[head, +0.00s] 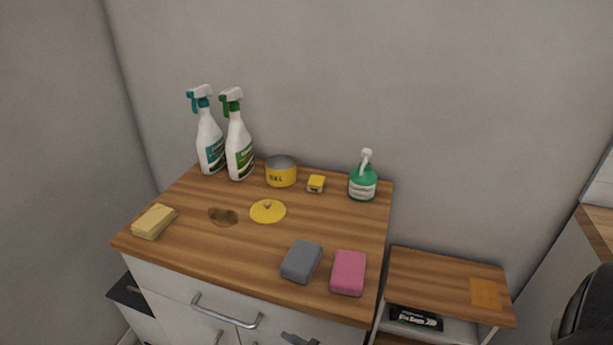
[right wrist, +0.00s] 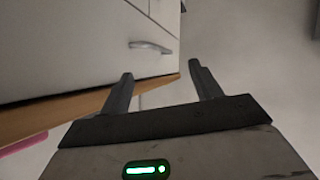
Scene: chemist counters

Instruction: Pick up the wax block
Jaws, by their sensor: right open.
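No label marks a wax block, so I cannot tell for sure which object it is. A small yellow block (head: 316,184) sits on the wooden counter (head: 200,252) between an open yellow tin (head: 281,174) and a green pump bottle (head: 362,182). A grey block (head: 302,261) and a pink block (head: 348,272) lie side by side near the front edge. My right gripper (right wrist: 163,83) is open and empty in the right wrist view, with the cabinet front and counter edge beyond its fingers. My left gripper is not in view.
Two white spray bottles (head: 239,147) stand at the back left. A yellow lid (head: 268,211), a brown stain (head: 223,216) and a stack of yellow cloths (head: 154,221) lie on the counter. A lower wooden shelf unit (head: 435,277) stands right. A drawer handle (head: 228,313) sticks out in front.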

